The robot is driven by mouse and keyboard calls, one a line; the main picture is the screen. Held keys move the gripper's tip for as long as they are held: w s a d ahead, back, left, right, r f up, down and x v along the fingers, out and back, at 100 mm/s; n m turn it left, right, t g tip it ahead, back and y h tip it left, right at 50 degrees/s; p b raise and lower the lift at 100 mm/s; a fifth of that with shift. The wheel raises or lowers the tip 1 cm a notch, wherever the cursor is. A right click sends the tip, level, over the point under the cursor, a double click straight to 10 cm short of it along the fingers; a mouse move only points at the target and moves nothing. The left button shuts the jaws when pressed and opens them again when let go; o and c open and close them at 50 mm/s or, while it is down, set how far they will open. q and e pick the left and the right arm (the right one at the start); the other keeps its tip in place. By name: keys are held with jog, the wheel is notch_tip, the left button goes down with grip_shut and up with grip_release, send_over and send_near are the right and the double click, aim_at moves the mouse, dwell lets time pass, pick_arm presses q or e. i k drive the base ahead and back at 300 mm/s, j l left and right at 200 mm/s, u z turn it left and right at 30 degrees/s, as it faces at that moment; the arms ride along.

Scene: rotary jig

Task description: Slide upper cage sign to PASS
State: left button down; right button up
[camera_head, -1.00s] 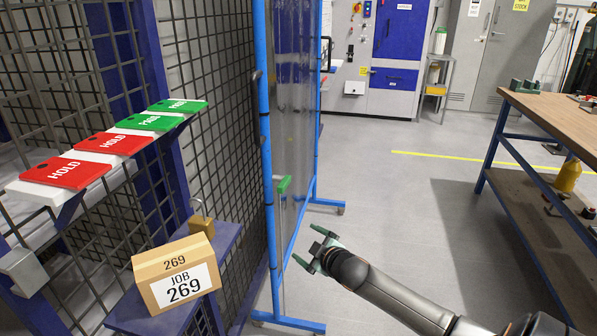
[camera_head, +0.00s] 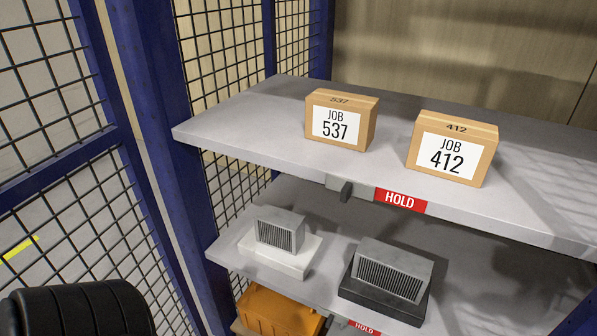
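The upper cage sign (camera_head: 400,200) is a red plate reading HOLD on the front edge of the upper shelf. A small dark tab (camera_head: 346,191) sticks out from the edge just left of it, with a short pale strip between them. A second red HOLD sign (camera_head: 364,327) shows on the lower shelf edge, partly cut off by the bottom of the picture. Neither of my grippers is in view. A dark rounded part at the lower left looks like one of my arm links.
The upper shelf (camera_head: 240,130) holds a JOB 537 box (camera_head: 340,118) and a JOB 412 box (camera_head: 452,148). The lower shelf (camera_head: 235,240) holds two grey finned blocks. An orange bin (camera_head: 275,312) sits below. Blue posts (camera_head: 165,150) and black mesh stand at left.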

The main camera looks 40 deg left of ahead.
aim_at(347, 188)
jog(key=u, duration=1.05)
jog(key=z, duration=0.4)
jog(key=i+j, duration=0.05)
